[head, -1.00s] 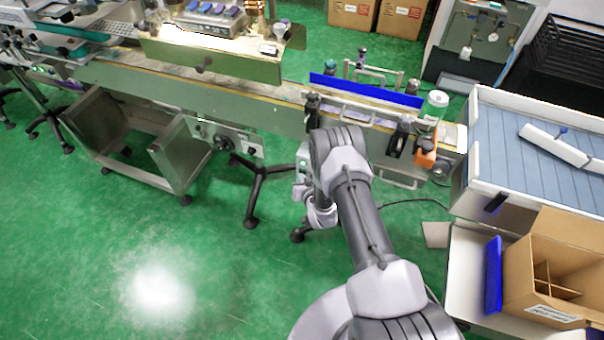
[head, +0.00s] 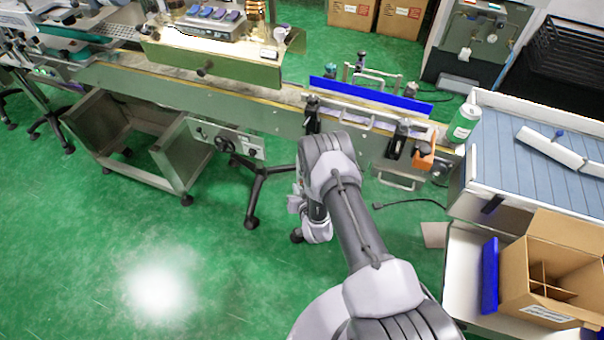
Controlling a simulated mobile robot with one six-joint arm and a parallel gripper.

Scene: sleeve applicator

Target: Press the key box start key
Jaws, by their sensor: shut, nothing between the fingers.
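A grey box with several blue and purple keys (head: 214,16) sits on top of the metal cabinet (head: 215,62) at the upper left. I take it for the key box; no label is legible, so I cannot tell which key is the start key. My arm rises from the bottom right, bends near the conveyor front, and its wrist hangs down below the bend. The fingers of my gripper are hidden behind or under the wrist. The wrist is well apart from the keys, lower and to their right.
The conveyor (head: 265,92) runs across the back, with a blue rail (head: 370,97) and an orange box (head: 424,158) at its right end. An open carton (head: 555,285) stands lower right. Green floor is clear at left.

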